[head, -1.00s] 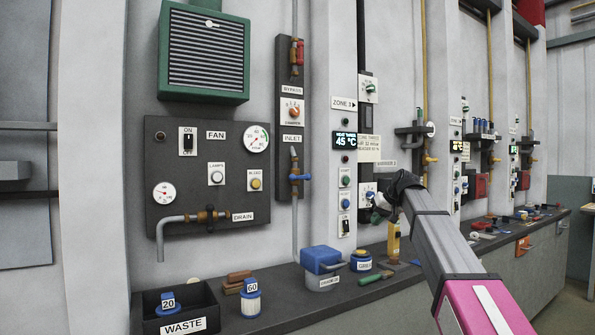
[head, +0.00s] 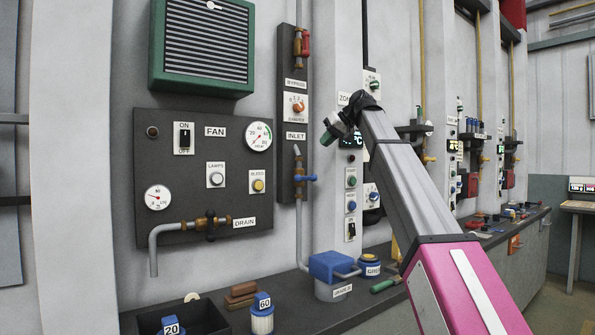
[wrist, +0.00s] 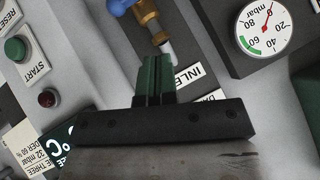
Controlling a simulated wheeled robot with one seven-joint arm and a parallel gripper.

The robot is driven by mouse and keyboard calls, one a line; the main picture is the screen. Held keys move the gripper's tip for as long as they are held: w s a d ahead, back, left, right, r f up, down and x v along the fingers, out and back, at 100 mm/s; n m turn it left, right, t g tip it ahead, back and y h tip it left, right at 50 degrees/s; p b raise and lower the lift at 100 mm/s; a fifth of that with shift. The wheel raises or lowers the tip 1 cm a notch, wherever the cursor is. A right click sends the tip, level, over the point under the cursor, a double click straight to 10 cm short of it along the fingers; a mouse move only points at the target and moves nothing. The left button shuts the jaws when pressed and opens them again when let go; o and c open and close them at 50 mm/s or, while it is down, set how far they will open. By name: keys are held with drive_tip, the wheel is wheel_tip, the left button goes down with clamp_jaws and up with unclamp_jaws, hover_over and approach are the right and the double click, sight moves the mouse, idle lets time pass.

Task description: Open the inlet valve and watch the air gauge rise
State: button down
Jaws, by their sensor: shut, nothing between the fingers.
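The inlet valve (head: 298,177) is a brass body on a grey vertical pipe, with a blue lever (head: 308,178) pointing right, across the pipe. The INLET label (head: 296,136) is above it. In the wrist view the blue lever (wrist: 122,5) and brass body (wrist: 150,18) show at the top, partly cut off. My gripper (head: 327,138), with green fingers, is shut and empty, up and right of the valve and apart from it; it also shows in the wrist view (wrist: 154,62). The mbar gauge (head: 258,136) has a red needle pointing upward in the wrist view (wrist: 264,28).
A bypass valve with red handle (head: 305,43) and a damper knob (head: 298,107) are above. A switch column (head: 351,205) stands right of the valve. The bench below holds a blue-lidded pot (head: 332,268), canisters and a waste box (head: 200,318).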

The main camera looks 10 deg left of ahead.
hover_over(306, 178)
wheel_tip(306, 178, down, 7)
drive_tip(key=shift+s+f, duration=0.45)
drive_tip(key=shift+f, duration=0.4)
drive_tip(key=shift+s+f, duration=0.4)
drive_tip(key=shift+f, duration=0.4)
